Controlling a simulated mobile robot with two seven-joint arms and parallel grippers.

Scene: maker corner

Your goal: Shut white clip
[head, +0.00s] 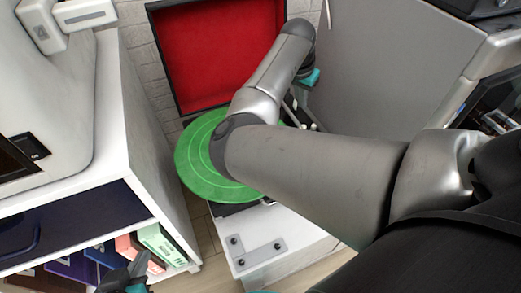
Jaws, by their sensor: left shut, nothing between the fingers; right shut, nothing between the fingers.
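A record player with a green disc (200,160) on it stands on a white cabinet, its red-lined lid (215,55) raised behind. I cannot make out the white clip for certain; a small pale piece (313,126) shows beside my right forearm at the player's right side. My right arm reaches across the player and hides much of it. My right gripper (310,78) shows only as a teal part at the arm's far end; it is shut, with its fingertips mostly hidden. My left gripper (138,271) is shut and empty at the bottom left, low before the shelf.
A grey L-shaped bracket (262,252) is on the player's cabinet. A grey panel (390,60) stands close on the right.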

